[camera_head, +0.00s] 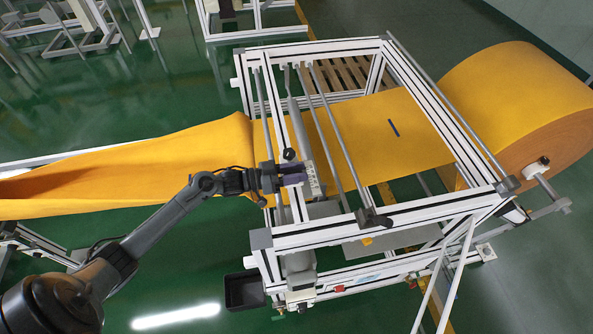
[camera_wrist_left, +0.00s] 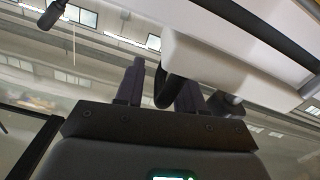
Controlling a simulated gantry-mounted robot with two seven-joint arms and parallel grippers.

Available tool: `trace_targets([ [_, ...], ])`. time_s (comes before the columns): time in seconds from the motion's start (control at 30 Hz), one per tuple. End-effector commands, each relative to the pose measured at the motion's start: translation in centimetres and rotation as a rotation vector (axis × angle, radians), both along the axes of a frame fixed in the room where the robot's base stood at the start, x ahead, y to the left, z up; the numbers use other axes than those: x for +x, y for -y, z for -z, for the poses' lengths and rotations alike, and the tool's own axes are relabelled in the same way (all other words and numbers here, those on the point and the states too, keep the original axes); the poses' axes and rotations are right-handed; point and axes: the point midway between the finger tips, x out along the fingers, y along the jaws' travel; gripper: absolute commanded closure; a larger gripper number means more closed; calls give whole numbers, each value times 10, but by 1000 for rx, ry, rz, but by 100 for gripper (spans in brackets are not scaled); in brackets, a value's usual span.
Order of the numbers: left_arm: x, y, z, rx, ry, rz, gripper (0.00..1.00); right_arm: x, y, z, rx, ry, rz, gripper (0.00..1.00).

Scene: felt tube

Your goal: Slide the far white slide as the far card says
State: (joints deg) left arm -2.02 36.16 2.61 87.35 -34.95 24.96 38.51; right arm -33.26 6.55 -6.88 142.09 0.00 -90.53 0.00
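My left gripper (camera_head: 292,179) reaches the near side of the white frame in the head view, right beside a small white block (camera_head: 312,181) on the frame's rails. In the left wrist view its two dark fingers (camera_wrist_left: 164,88) stand apart, with a dark curved handle (camera_wrist_left: 166,90) between them. A gap shows beside the handle, so the fingers do not look closed on it. A white block (camera_wrist_left: 205,68) sits just beyond the fingers. I cannot tell which slide this is. No readable card shows. My right gripper is not in view.
Yellow felt (camera_head: 160,168) runs through the white frame (camera_head: 345,227) from a large roll (camera_head: 515,95) at the right. Metal rods cross the frame near my gripper. A black bin (camera_head: 245,291) hangs at the lower left.

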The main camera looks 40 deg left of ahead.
Motion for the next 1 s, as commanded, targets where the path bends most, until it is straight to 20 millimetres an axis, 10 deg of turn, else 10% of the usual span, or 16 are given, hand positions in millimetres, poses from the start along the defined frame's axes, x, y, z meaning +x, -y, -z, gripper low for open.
trace_targets([
  [0.27, 1, 1, 0, 0, 0, 0, 62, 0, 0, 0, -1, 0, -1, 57],
  [0.53, 1, 1, 0, -1, 1, 1, 100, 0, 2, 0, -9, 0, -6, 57],
  [1.0, -2, 4, -1, -2, 2, 3, 100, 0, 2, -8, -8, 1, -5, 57],
])
